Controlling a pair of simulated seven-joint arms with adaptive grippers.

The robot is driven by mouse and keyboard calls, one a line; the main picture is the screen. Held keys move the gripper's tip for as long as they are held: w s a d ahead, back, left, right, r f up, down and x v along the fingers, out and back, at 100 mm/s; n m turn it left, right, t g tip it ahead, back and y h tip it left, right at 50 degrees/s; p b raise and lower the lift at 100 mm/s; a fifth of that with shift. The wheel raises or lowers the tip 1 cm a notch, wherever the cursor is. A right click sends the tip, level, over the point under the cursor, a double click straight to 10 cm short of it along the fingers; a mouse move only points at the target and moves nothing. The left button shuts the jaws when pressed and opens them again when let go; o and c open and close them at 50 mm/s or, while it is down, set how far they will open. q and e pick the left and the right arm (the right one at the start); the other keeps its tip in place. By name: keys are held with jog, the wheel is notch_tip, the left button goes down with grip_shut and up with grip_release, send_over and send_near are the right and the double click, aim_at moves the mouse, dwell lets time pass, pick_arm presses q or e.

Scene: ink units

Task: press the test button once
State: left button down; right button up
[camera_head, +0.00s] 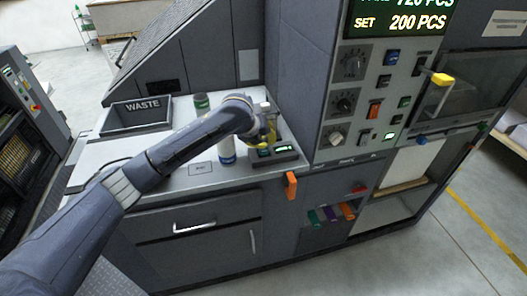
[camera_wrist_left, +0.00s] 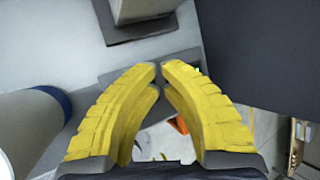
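My left gripper (camera_head: 268,140) is at the small dark device (camera_head: 288,157) with green lit displays on the worktop. In the left wrist view its yellow fingers (camera_wrist_left: 160,70) meet at the tips, with nothing seen between them. The tips are over or beside a grey part of the device; I cannot tell whether they touch. No button marked as test can be made out; the gripper covers part of the device. A pale cylindrical part (camera_wrist_left: 145,8) stands on a dark base (camera_wrist_left: 140,32) beyond the fingertips. My right gripper is not in view.
A white bottle with a blue band (camera_head: 227,150) stands left of the gripper; it also shows in the left wrist view (camera_wrist_left: 30,125). A green-topped can (camera_head: 202,102) and the WASTE bin (camera_head: 137,118) are further left. The control panel (camera_head: 350,130) rises at right. An orange handle (camera_head: 291,185) hangs in front.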

aim_at(266, 150)
pick_arm(q)
jog(key=shift+r, duration=0.2)
jog(key=shift+r, duration=2.35)
